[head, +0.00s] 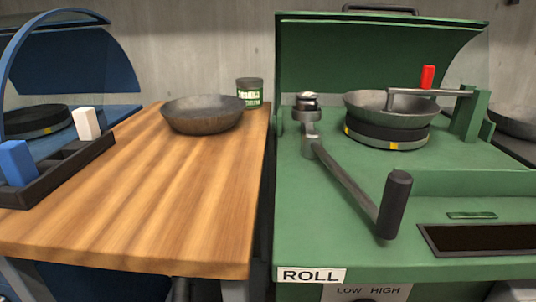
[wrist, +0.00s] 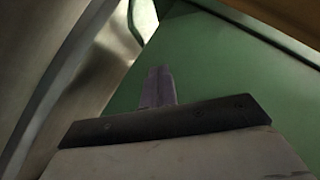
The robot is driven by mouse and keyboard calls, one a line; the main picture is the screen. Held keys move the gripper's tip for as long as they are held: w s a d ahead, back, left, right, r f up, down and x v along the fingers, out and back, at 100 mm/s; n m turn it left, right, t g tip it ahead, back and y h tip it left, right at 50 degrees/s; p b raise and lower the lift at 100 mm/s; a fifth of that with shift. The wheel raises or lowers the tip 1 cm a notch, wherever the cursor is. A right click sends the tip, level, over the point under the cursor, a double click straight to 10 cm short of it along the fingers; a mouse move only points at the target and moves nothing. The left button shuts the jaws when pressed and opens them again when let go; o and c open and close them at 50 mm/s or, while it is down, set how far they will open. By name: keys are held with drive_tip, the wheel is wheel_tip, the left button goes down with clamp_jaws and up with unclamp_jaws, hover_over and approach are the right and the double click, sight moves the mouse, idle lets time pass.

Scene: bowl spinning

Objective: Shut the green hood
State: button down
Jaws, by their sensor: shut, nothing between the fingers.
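The green hood (head: 375,58) stands raised at the back of the green machine (head: 470,240), with a dark handle (head: 380,9) at its top edge. The machine's deck and the bowl on it are uncovered. My gripper (wrist: 158,78) shows only in the wrist view, with its fingers together and nothing between them. A green surface (wrist: 215,65) fills the view beyond the fingertips; I cannot tell which part of the machine it is, or whether the fingers touch it. My gripper is not in the head view.
A black-handled lever (head: 394,205) sticks out forward. A wooden table (head: 130,205) with a dark bowl (head: 203,117) stands left, beside a blue machine (head: 85,62).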

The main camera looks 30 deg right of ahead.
drive_tip(key=w+a+r+b+x, duration=0.1)
drive_tip(key=w+x, duration=0.1)
drive_tip(key=x, duration=1.1)
drive_tip(key=shift+w+r, duration=0.2)
drive_tip(key=shift+r, duration=0.1)
